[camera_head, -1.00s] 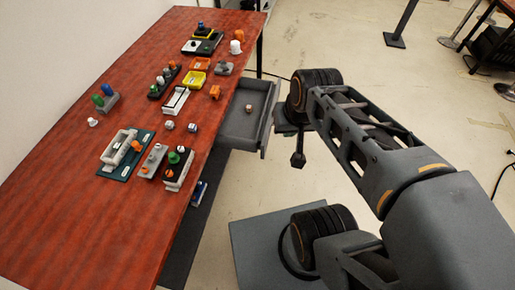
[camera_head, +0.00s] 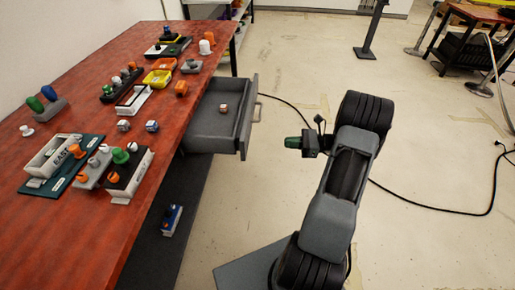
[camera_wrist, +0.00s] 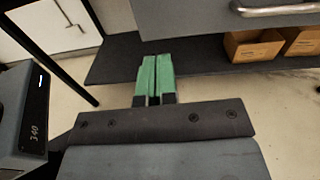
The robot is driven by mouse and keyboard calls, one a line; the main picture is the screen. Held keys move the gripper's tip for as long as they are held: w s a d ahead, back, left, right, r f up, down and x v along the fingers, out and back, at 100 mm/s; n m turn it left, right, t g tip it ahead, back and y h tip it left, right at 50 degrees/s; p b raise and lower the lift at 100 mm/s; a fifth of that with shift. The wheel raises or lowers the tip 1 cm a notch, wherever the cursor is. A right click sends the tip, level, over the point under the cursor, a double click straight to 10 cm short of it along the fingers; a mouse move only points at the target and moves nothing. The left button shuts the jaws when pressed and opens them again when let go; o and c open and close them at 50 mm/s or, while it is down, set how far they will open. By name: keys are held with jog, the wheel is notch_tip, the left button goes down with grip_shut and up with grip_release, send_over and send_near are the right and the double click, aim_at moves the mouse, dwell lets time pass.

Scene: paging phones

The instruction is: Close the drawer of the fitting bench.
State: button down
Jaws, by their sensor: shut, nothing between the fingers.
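The fitting bench (camera_head: 60,215) has a red wood-grain top and runs along the left of the head view. Its grey drawer (camera_head: 212,128) is pulled out to the right, and a small whitish block (camera_head: 223,108) lies inside. The drawer's front panel has a pale bar handle (camera_head: 257,110); the handle also shows at the top right of the wrist view (camera_wrist: 275,11). My gripper (camera_head: 290,142) has green fingers, right of the drawer front and apart from it. In the wrist view the fingers (camera_wrist: 154,65) are shut together with nothing between them, below the drawer front in the picture.
Several small knobbed parts and trays, such as a yellow tray (camera_head: 157,78), stand on the bench top. A dark lower shelf (camera_head: 150,245) runs under the bench; cardboard boxes (camera_wrist: 250,47) show in the wrist view.

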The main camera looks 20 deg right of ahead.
jog(key=x, duration=1.3)
jog(key=shift+w+f+m+t, duration=0.25)
jog(key=shift+w+m+t, duration=0.05)
jog(key=shift+w, duration=0.05)
